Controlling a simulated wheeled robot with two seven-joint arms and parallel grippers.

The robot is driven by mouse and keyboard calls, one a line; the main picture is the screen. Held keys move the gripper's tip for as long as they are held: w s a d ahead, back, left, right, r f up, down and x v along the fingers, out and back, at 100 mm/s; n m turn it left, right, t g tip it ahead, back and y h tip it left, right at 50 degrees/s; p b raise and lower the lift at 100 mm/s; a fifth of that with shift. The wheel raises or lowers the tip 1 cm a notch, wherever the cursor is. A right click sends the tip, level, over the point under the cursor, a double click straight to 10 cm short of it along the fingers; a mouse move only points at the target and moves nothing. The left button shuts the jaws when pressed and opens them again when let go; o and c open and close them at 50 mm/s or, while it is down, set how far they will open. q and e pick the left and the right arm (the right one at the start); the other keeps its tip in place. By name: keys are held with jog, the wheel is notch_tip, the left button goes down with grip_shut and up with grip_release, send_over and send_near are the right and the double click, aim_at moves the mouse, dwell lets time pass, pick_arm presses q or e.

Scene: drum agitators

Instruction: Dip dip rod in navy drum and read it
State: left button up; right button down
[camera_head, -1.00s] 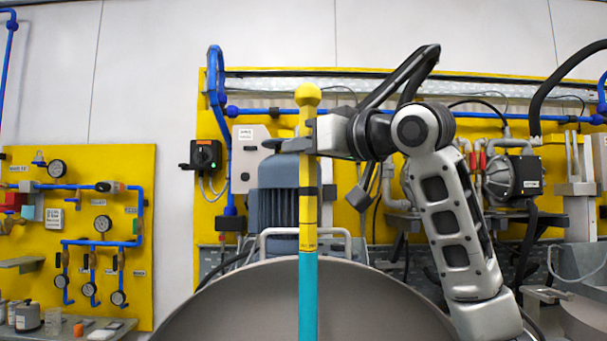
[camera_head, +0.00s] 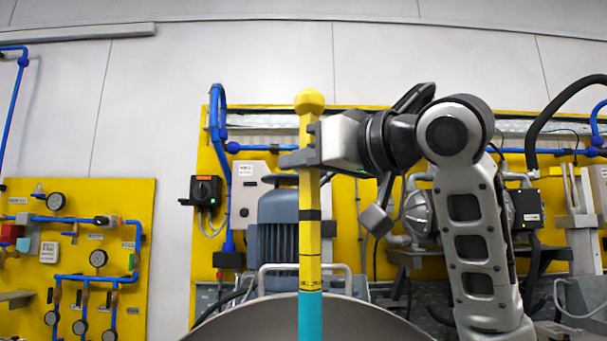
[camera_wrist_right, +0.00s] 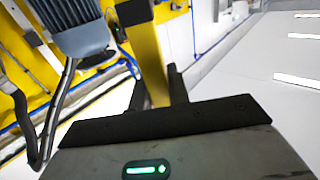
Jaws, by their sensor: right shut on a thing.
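The dip rod (camera_head: 310,235) stands upright in front of me in the head view. It has a yellow ball top, a yellow shaft with dark bands and a teal lower part; its lower end is out of frame. My right gripper (camera_head: 308,148) is shut on the yellow shaft just below the ball. The rod also shows between the fingers in the right wrist view (camera_wrist_right: 148,55). A large round drum rim (camera_head: 255,318) shows low behind the rod, grey inside; no navy colour shows. My left gripper is not in view.
A grey-blue motor (camera_head: 274,240) and a metal rail handle (camera_head: 276,268) stand behind the rod. Yellow panels with blue pipes and gauges (camera_head: 98,258) are on the left wall. Pumps and pipes (camera_head: 525,208) fill the right side. The space above the rod is clear.

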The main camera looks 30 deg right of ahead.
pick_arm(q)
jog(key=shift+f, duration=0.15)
pick_arm(e)
jog(key=s+a, duration=0.3)
jog(key=s, duration=0.4)
jog(key=shift+s+a+r, duration=0.25)
jog(key=shift+s+a, duration=0.1)
